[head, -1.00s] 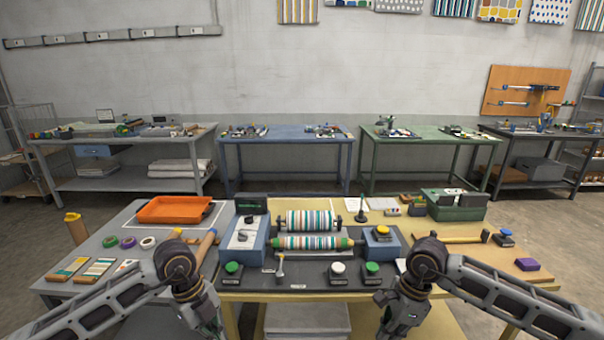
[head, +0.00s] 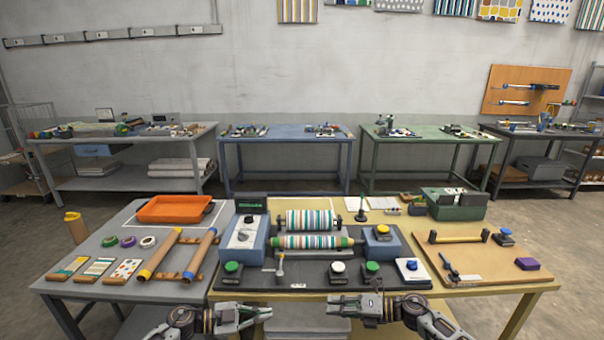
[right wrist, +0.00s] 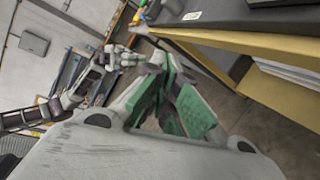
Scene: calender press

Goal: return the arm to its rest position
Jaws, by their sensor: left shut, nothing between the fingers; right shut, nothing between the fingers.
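My left gripper (head: 262,313) is shut and empty in front of the table's near edge, low in the head view. My right gripper (head: 336,305) is shut and empty to its right, with its fingers turned toward the left one. A gap separates the two grippers. In the right wrist view the right gripper's green finger pads (right wrist: 178,108) lie close together with nothing held. My left arm (right wrist: 75,98) also shows there, at the left. The calender press (head: 312,243) with striped rollers stands on the table beyond both grippers.
The yellow table (head: 500,290) has its near edge just beyond my grippers. An orange tray (head: 175,209) and cardboard tubes (head: 160,255) lie at the left. A black-handled tool (head: 450,268) and a purple block (head: 527,264) lie at the right.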

